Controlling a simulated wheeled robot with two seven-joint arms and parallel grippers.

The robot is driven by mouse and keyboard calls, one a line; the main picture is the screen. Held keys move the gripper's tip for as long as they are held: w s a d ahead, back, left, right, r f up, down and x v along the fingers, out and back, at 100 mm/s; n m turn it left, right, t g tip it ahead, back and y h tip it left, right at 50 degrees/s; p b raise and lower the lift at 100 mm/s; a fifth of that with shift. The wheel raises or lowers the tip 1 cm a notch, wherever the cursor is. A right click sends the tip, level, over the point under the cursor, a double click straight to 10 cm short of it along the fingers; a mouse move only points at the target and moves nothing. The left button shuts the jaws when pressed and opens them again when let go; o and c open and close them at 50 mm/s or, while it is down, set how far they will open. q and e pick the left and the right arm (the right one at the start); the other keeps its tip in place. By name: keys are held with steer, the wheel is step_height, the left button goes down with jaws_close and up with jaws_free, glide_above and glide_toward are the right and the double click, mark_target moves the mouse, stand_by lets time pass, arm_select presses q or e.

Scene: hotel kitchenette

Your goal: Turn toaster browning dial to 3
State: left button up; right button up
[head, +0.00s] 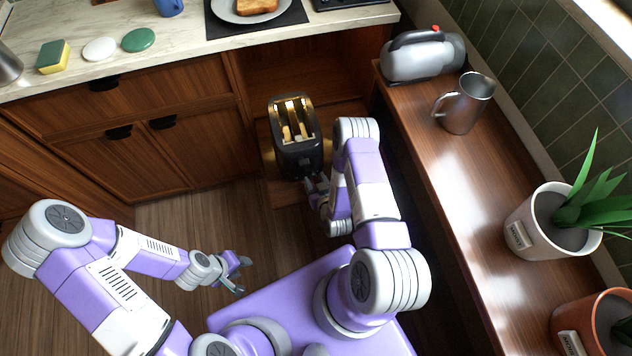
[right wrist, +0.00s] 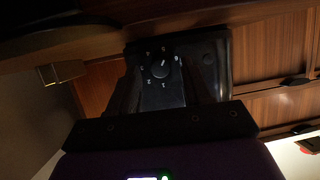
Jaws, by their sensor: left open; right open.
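The black toaster (head: 293,152) stands on a wooden shelf in the head view, with bread in its two lit slots. Its round browning dial (right wrist: 160,68) shows in the dim right wrist view, ringed by small white marks. The white line on the knob slants to the upper right; I cannot read which mark it meets. My right gripper (head: 318,188) is open at the toaster's near end. In the right wrist view the dial lies between its dark fingers, and contact cannot be made out. My left gripper (head: 240,273) is open and empty, well away from the toaster.
A wooden counter (head: 470,190) on the right holds a metal jug (head: 465,105), a grey kettle (head: 425,58) and potted plants (head: 550,225). The marble counter (head: 185,45) carries a plate (head: 243,17) with toast. Floor (head: 190,225) is clear left of the toaster.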

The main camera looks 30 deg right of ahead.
jaws_close()
steer(key=shift+a+n+h, duration=0.1)
steer(key=shift+n+h, duration=0.2)
steer(key=shift+a+n+g+h+p, duration=0.2)
steer(key=shift+n+g+h+p, duration=0.1)
steer(key=shift+n+h+p, duration=0.8)
steer(key=shift+n+h, duration=0.4)
steer(key=shift+n, duration=0.5)
steer(key=shift+f, duration=0.1)
jaws_free()
